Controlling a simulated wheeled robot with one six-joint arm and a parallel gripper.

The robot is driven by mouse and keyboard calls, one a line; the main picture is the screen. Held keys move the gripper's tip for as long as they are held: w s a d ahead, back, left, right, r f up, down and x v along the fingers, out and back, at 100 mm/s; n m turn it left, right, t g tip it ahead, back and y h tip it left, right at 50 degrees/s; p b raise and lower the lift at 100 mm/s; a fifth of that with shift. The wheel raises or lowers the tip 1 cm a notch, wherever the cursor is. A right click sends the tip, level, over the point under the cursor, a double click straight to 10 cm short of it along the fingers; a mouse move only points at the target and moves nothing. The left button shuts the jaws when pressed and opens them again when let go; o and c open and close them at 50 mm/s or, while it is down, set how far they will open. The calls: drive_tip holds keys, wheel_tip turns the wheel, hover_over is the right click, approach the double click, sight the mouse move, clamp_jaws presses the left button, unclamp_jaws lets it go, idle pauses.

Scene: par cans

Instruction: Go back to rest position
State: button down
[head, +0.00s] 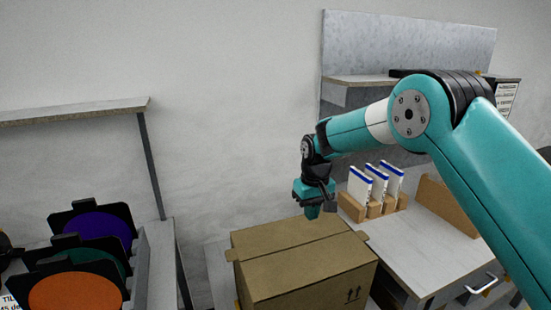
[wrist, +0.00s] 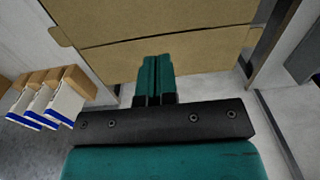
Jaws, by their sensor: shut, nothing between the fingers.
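My gripper (head: 313,210) is shut and empty, pointing down just above the far edge of the closed cardboard box (head: 305,268) in the head view. In the wrist view my gripper's fingers (wrist: 154,62) are together, with the box (wrist: 160,22) in front of them. Whether the fingertips touch the box cannot be told. My teal arm reaches in from the right side of the head view.
White-and-blue cartons (head: 376,180) stand in a wooden holder (head: 375,209) on the workbench (head: 432,243) at right. Coloured filters in black frames (head: 95,222) stand at left, below a shelf (head: 75,112). A grey back panel (head: 400,45) rises behind the bench.

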drive_tip(key=s+d+r+n+y+b, duration=0.1)
drive_tip(key=s+r, duration=0.6)
drive_tip(key=s, duration=0.6)
drive_tip(key=s+d+r+n+y+b, duration=0.1)
drive_tip(key=s+r+y, duration=0.1)
drive_tip(key=s+r, duration=0.8)
drive_tip(key=s+f+n, duration=0.1)
drive_tip(key=s+f, duration=0.2)
drive_tip(key=s, duration=1.2)
drive_tip(key=shift+d+f+y, duration=0.2)
drive_tip(key=shift+f+y, duration=0.15)
drive_tip(key=shift+y, duration=0.05)
drive_tip(key=shift+w+d, duration=0.1)
